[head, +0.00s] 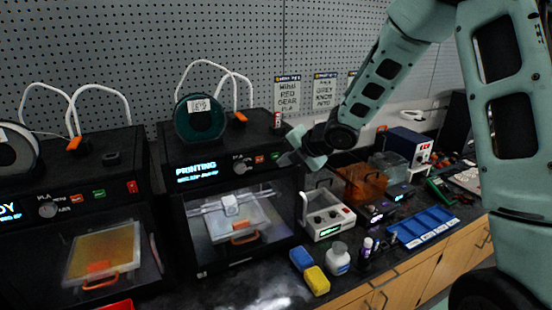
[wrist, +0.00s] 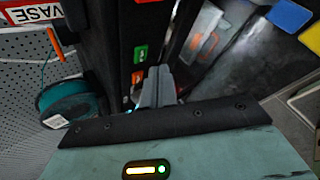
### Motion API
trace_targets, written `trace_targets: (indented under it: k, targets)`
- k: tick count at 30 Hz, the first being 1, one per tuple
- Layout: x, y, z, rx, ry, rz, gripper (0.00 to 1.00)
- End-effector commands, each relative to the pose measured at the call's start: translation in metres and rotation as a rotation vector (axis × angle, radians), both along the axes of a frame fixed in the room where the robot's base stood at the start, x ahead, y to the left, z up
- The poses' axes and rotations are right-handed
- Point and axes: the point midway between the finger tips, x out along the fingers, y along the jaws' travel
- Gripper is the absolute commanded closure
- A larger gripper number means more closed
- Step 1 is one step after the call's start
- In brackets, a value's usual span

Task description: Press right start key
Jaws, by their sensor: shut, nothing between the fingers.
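The right printer (head: 225,180) is black, and its display (head: 196,170) reads PRINTING. Its front panel carries a knob, an orange-red key (head: 260,158) and a green key (head: 275,155). In the wrist view the green key (wrist: 141,53) and the orange key (wrist: 137,77) show on the dark panel beside my fingers. My gripper (head: 288,159) is shut and empty, with its tips close to the panel's right end by the green key. In the wrist view my fingertips (wrist: 160,72) are just right of the keys; contact cannot be told.
A second black printer (head: 135,180) stands at the left with its own knob and keys. A white-framed device (head: 327,215), blue and yellow blocks (head: 316,280), a bottle (head: 340,258) and a blue tray (head: 422,226) stand on the bench at the right.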

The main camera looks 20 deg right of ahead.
Motion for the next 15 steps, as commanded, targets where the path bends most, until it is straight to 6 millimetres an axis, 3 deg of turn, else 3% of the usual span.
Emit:
trace_targets:
  k: [15]
  targets:
    - [-0.047, 0.0, -0.001, -0.001, 0.0, -0.001, 1.0]
